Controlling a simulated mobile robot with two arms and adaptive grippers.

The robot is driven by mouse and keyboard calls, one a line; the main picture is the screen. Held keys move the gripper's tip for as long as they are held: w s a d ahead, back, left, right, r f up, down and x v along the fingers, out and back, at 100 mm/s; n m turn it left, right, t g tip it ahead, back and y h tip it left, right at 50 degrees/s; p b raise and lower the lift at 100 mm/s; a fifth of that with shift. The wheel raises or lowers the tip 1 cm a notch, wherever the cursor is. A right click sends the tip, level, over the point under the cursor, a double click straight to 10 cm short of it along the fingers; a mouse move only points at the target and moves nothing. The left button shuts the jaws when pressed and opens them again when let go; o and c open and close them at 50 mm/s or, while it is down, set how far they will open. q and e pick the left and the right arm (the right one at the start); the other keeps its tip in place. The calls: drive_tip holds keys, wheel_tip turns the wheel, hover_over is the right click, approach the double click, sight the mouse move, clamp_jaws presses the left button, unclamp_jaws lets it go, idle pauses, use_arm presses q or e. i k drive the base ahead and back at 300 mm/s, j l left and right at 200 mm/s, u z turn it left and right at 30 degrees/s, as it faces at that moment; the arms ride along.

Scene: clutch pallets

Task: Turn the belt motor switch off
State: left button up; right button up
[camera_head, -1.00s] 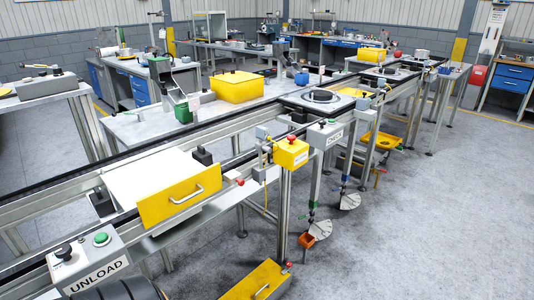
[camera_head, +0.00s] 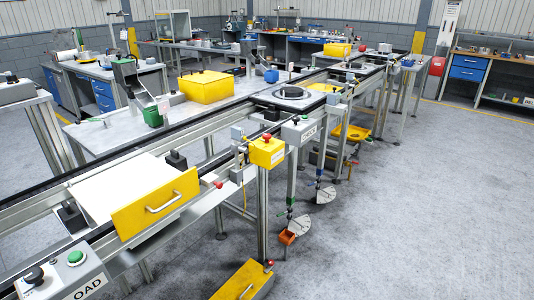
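No switch can be read as the belt motor switch from here. A grey control box (camera_head: 72,276) at the bottom left has a black knob (camera_head: 34,275) and a green button (camera_head: 75,257); its label is cut off to "OAD". A yellow box (camera_head: 267,152) with a red button on top is mounted on the conveyor's near side. The conveyor (camera_head: 225,133) runs from lower left to upper right. Neither gripper is in view.
A white pallet with a yellow handled front (camera_head: 155,203) sits on the near conveyor. A yellow handled piece (camera_head: 243,282) is low at the bottom. A yellow lidded box (camera_head: 206,87) stands on the table behind. The grey floor (camera_head: 430,200) at right is clear.

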sight(266, 136)
drive_tip(key=i+l+u, duration=0.3)
drive_tip(key=i+l, duration=0.65)
